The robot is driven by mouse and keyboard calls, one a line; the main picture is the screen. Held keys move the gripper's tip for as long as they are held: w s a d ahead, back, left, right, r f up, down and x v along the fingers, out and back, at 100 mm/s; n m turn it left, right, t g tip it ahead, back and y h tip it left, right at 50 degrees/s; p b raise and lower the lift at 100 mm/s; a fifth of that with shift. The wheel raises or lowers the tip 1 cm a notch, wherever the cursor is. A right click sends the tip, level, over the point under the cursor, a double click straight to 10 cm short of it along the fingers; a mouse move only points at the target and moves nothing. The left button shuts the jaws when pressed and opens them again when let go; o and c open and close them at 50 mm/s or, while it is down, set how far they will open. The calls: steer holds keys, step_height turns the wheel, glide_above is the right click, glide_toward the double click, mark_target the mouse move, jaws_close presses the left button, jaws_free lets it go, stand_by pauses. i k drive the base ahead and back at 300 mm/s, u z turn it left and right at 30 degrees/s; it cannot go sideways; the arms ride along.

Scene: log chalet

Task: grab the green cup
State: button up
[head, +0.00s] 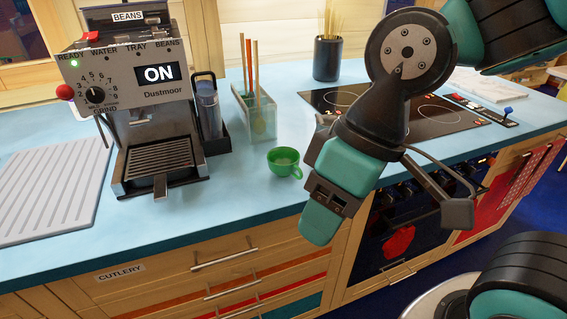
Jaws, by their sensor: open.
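The green cup (284,161) stands upright on the blue counter, right of the coffee machine and in front of the clear holder. Its handle points to the lower right. My gripper (325,212) hangs at the end of my teal and black arm, right of the cup and nearer to the camera, over the counter's front edge. There is a gap between it and the cup in the picture. It is open and holds nothing that I can see. Its fingers are hard to make out from this side.
A coffee machine (138,115) reading ON stands left of the cup. A clear holder (262,115) with sticks is close behind the cup. A black pot (327,60) and a hob (440,113) lie farther back and right. The counter (232,193) is clear left of the cup.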

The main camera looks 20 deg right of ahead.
mark_target(282, 161)
steer(key=k, duration=0.5)
steer(key=u, duration=1.05)
steer(key=i, duration=1.05)
steer(key=z, duration=1.65)
